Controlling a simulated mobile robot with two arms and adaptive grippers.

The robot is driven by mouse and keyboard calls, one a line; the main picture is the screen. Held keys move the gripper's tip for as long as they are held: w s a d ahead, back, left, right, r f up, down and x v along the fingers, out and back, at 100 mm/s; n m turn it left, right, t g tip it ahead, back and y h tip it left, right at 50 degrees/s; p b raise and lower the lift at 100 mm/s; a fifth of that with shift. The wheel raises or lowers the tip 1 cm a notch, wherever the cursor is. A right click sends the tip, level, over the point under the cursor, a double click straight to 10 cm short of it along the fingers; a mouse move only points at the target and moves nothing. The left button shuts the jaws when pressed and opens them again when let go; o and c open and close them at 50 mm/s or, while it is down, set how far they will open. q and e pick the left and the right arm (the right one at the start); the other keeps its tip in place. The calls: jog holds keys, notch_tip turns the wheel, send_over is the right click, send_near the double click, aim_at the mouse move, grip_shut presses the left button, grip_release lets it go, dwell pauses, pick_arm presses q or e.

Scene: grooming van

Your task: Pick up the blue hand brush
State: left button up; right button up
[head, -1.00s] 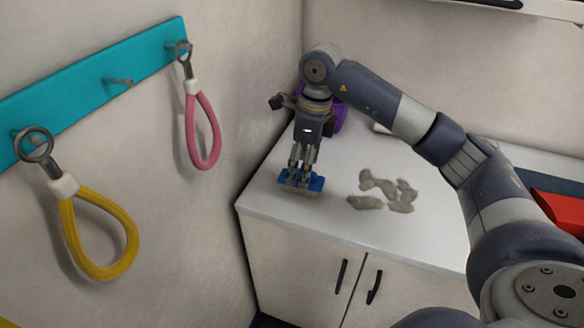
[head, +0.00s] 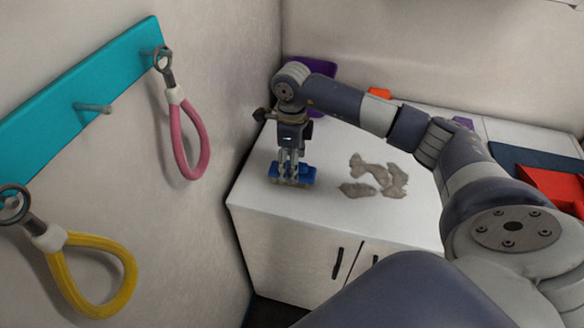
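The blue hand brush (head: 308,174) is at the front left part of the white counter (head: 330,215). My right gripper (head: 291,178) points straight down over the middle of the brush, with its fingers reaching down to it. Blue shows on both sides of the fingers. I cannot tell whether the fingers are closed on the brush or only around it, nor whether it is clear of the counter. My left gripper is not in view.
Grey-brown clumps of fur (head: 375,175) lie right of the brush. A purple container (head: 322,72) stands at the back corner, behind my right arm. A red object (head: 555,188) is far right. On the left wall, pink (head: 190,140) and yellow (head: 95,275) loops hang from a teal rack (head: 70,82).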

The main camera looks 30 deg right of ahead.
jog(key=shift+s+f, duration=0.1)
jog(key=shift+f, duration=0.55)
jog(key=shift+d, duration=0.1)
jog(key=c, duration=1.2)
jog(key=shift+r, duration=0.35)
jog(key=shift+w+r+b, duration=0.2)
jog(key=shift+r+b, duration=0.85)
jog(key=shift+r, duration=0.15)
pick_arm(q)
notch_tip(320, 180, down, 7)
jog(key=b, duration=0.5)
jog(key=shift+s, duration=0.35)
pick_arm(e)
jog(key=shift+s+a+r, duration=0.3)
jog(key=shift+s+a, duration=0.2)
jog(key=shift+s, duration=2.2)
jog(key=shift+s+a+r, duration=0.35)
jog(key=shift+s+a, duration=0.15)
jog(key=shift+s, duration=2.15)
jog(key=shift+s+a+r, duration=0.3)
jog(key=shift+s+a, duration=0.2)
jog(key=shift+s, duration=2.2)
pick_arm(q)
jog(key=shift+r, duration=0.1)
